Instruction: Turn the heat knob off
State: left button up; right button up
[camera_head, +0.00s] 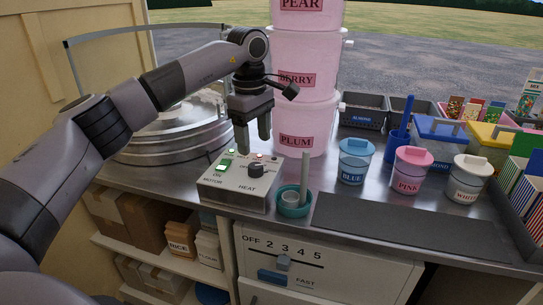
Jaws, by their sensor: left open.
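The control box (234,185) stands on the steel counter, in front of the round metal machine. On its top are a green motor switch (225,165) by the words ON and MOTOR, and a dark heat knob (257,170) above the word HEAT. Small lamps glow at its back edge, one green and one reddish near the knob. My left gripper (254,147) is open, pointing down just above and behind the box near the knob. I cannot tell whether a finger touches the box. My right gripper is not in view.
A teal cup (293,204) with a pale stick stands right of the box. Stacked pink tubs (305,125) rise behind it. Lidded cups, BLUE (354,165), PINK (410,172) and WHITE (466,182), stand to the right. A dark mat (400,225) lies clear at the front.

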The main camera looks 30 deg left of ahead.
aim_at(256, 166)
pick_arm(q)
jog(key=shift+f, duration=3.45)
jog(key=c, duration=1.1)
jog(key=shift+o, duration=0.2)
